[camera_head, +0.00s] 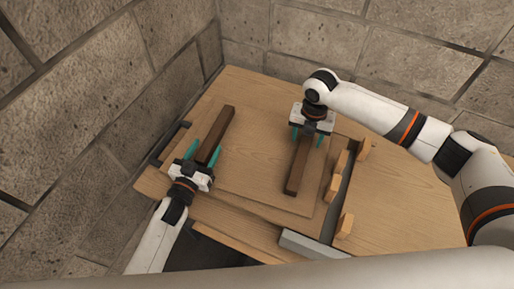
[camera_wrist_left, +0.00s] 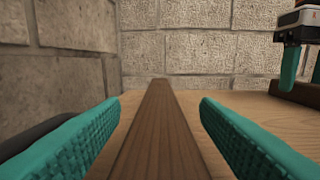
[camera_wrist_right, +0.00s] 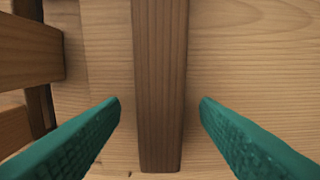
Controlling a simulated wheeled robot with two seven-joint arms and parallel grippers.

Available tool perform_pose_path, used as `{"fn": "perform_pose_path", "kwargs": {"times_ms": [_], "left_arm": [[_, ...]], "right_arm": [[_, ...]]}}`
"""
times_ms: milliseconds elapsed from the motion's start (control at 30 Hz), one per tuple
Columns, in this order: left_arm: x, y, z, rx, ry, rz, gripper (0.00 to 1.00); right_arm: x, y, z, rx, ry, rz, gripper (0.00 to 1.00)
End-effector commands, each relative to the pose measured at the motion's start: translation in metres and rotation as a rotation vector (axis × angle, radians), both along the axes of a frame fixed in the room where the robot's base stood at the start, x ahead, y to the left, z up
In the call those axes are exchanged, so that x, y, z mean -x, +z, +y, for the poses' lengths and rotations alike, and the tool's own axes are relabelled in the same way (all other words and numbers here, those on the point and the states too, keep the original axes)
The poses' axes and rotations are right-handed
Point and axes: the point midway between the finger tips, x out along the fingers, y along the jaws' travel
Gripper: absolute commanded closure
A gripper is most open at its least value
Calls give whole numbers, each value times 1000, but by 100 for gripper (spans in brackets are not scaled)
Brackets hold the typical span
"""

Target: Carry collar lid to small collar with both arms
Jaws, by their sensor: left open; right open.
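The collar lid (camera_head: 248,165) is a flat light-wood panel with two dark brown battens on top, lying in the middle of the head view. My left gripper (camera_head: 203,152) is open, with its teal fingers either side of the near end of the left batten (camera_head: 217,133). That batten runs between the fingers in the left wrist view (camera_wrist_left: 160,135). My right gripper (camera_head: 307,137) is open, with its fingers either side of the far part of the right batten (camera_head: 299,168). In the right wrist view that batten (camera_wrist_right: 161,80) lies between the fingertips, with gaps on both sides. I cannot make out the small collar separately.
Several light wooden blocks (camera_head: 345,225) stand along the right of the lid, beside a dark gap. A grey bar (camera_head: 312,245) lies at the near edge. The wooden surface at the right (camera_head: 400,205) is clear. Block walls (camera_head: 120,110) close the left and back.

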Motion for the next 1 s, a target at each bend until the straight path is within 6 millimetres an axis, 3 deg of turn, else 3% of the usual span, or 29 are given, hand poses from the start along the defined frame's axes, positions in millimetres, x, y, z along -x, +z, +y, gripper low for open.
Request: {"fn": "perform_pose_path", "kwargs": {"times_ms": [200,500,833,1000], "left_arm": [[-14,0,-6,1,1,1,44],[-15,0,-7,1,0,1,44],[-15,0,-6,1,0,1,98],[-14,0,-6,1,0,1,100]], "right_arm": [[0,-15,0,0,1,-1,44],[0,-16,0,0,1,-1,44],[0,-16,0,0,1,-1,98],[0,-16,0,0,0,-1,100]]}}
